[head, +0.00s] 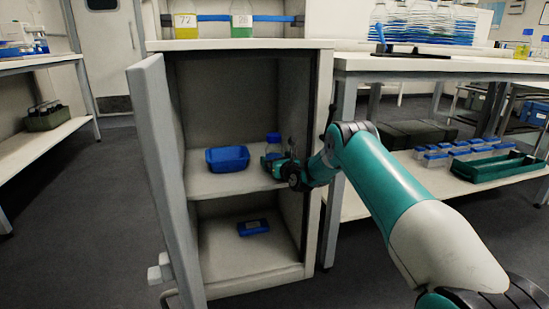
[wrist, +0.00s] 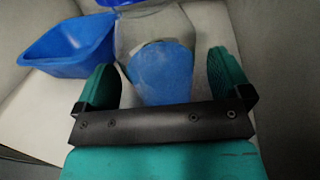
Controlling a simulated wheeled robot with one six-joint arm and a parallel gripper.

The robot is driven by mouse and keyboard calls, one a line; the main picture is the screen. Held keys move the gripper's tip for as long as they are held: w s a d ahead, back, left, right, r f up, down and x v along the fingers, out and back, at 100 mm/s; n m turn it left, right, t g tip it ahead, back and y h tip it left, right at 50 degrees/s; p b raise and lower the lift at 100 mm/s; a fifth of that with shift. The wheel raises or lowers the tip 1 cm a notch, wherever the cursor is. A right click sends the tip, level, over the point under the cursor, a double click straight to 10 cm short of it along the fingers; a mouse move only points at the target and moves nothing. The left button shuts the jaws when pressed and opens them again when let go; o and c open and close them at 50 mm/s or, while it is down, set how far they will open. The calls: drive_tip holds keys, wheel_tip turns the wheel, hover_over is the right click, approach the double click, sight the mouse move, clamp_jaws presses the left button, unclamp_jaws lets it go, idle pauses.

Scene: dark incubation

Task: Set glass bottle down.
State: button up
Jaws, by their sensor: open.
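The glass bottle (wrist: 155,70) has a blue lid and a blue lower part. It stands upright on the cabinet's middle shelf (head: 215,184), and its blue lid shows in the head view (head: 273,138). My gripper (head: 275,163) reaches into the open cabinet at the bottle. In the wrist view, the two green fingers of my gripper (wrist: 165,82) are open, one on each side of the bottle, with gaps visible between fingers and glass. The bottle's base is partly hidden by the gripper's body.
A blue tray (head: 228,159) sits left of the bottle on the same shelf; it also shows in the wrist view (wrist: 70,45). The cabinet door (head: 160,180) stands open at left. The right cabinet wall is close to my arm. A blue box (head: 253,228) lies on the lower shelf.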

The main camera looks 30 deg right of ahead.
drive_tip(key=shift+s+a+r+p, duration=0.1)
drive_tip(key=shift+s+p, duration=0.2)
drive_tip(key=shift+s, duration=0.7)
drive_tip(key=shift+s+a+f+p, duration=0.1)
drive_tip(key=shift+s+p, duration=0.15)
drive_tip(key=shift+s, duration=0.75)
drive_tip(key=shift+s+a+r+p, duration=0.1)
drive_tip(key=shift+s+p, duration=0.2)
drive_tip(key=shift+s, duration=0.7)
